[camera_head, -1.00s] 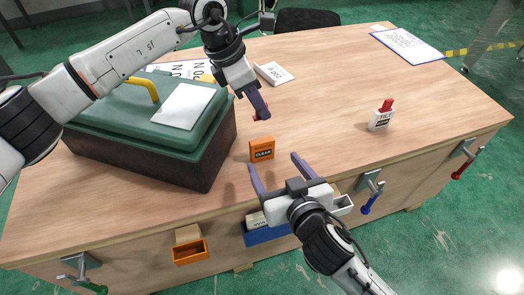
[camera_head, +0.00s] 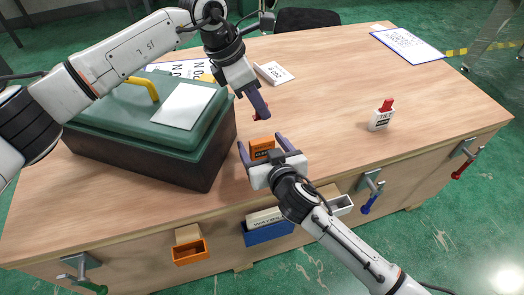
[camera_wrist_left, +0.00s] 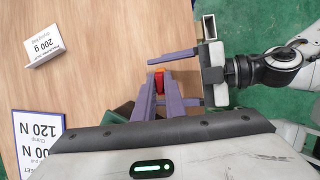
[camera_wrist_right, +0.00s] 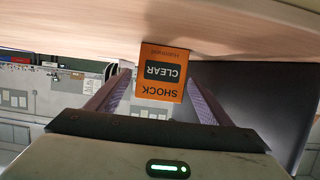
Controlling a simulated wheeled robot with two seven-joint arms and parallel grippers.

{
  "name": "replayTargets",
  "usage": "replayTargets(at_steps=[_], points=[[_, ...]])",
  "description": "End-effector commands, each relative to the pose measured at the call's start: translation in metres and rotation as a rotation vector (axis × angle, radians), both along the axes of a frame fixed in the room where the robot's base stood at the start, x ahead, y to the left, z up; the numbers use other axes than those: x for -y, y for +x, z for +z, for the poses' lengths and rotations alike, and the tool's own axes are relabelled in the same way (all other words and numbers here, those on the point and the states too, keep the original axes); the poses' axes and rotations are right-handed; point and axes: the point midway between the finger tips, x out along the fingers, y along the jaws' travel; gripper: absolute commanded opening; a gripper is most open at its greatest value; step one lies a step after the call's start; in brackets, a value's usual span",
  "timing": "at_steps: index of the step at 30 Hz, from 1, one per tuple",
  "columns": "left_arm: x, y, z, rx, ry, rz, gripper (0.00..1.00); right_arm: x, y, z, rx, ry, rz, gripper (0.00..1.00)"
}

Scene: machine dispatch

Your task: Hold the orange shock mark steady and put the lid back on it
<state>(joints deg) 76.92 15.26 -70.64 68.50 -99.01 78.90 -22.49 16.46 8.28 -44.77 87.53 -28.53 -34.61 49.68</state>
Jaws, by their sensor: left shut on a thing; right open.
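The orange shock mark (camera_head: 261,143) is a small upright box with a dark "CLEAR" label, near the table's front edge. My right gripper (camera_head: 262,146) is open, with its fingers on either side of the mark. My left gripper (camera_head: 262,110) is shut on a small red lid (camera_wrist_left: 159,82), held above and behind the mark. In the head view the lid is mostly hidden by the fingers.
A green-lidded case (camera_head: 150,135) stands left of the mark. A white tilt mark with a red top (camera_head: 381,118) stands to the right. A "200 g" card (camera_head: 274,73) lies behind. Open drawers, blue (camera_head: 268,235) and orange (camera_head: 190,254), jut from the front. The table's right side is mostly clear.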

Motion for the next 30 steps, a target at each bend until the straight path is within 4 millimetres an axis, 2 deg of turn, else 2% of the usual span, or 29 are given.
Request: replayTargets(at_steps=[2, 13, 17, 27, 30], points=[[0.000, 0.000, 0.000, 0.000, 0.000, 0.000, 0.00, 0.000, 0.000, 0.000, 0.000, 0.000, 0.000, 0.73], [0.000, 0.000, 0.000, 0.000, 0.000, 0.000, 0.00, 0.000, 0.000, 0.000, -0.001, 0.000, 0.000, 0.11], [0.000, 0.000, -0.003, -0.001, 0.000, 0.000, 0.00, 0.000, 0.000, 0.000, -0.001, 0.000, 0.000, 0.11], [0.000, 0.000, -0.048, 0.001, -0.006, 0.001, 0.00, 0.000, 0.000, 0.000, -0.001, 0.000, 0.000, 0.11], [0.001, 0.000, -0.050, 0.004, -0.007, 0.001, 0.00, 0.000, 0.000, 0.000, -0.001, 0.000, 0.000, 0.11]])
